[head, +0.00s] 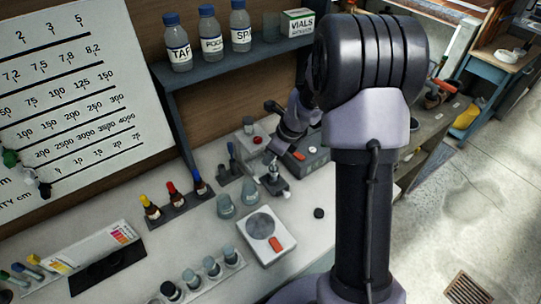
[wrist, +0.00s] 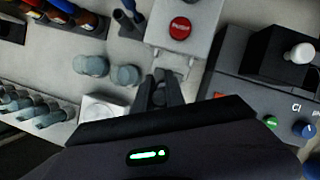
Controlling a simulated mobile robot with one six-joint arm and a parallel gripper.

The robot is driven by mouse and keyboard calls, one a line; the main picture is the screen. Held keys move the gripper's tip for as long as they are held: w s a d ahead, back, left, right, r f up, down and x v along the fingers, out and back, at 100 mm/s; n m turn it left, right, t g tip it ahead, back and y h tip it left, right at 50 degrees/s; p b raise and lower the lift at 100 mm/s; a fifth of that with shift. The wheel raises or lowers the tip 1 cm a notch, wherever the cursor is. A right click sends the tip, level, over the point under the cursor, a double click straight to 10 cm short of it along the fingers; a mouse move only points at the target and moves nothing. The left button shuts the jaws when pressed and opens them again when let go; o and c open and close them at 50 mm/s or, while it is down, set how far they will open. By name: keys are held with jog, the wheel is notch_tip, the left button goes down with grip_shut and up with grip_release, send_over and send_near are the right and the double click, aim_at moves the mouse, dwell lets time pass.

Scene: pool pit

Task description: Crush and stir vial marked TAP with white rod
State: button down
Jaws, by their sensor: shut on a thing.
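My gripper (wrist: 159,88) points down over the bench, its fingers close together on something too small or hidden to make out. In the head view my gripper (head: 273,180) is low over the bench, right of two clear, uncapped glass vials (head: 250,191). These vials also show left of my fingers in the wrist view (wrist: 125,75). No TAP mark is readable on them. A capped bottle marked TAP (head: 178,52) stands on the shelf. A holder with dark upright tools (head: 233,160) stands behind the vials. I cannot pick out a white rod.
A white box with a red button (wrist: 180,28) is just ahead of my fingers. A grey instrument (wrist: 265,95) stands to the right. A white round-topped device (head: 263,234) and a rack of capped vials (head: 202,278) are nearer. Dropper bottles (head: 173,200) stand left.

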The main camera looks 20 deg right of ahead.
jog(key=shift+f, duration=0.1)
dwell(0.5)
jog(key=shift+r+p, duration=0.45)
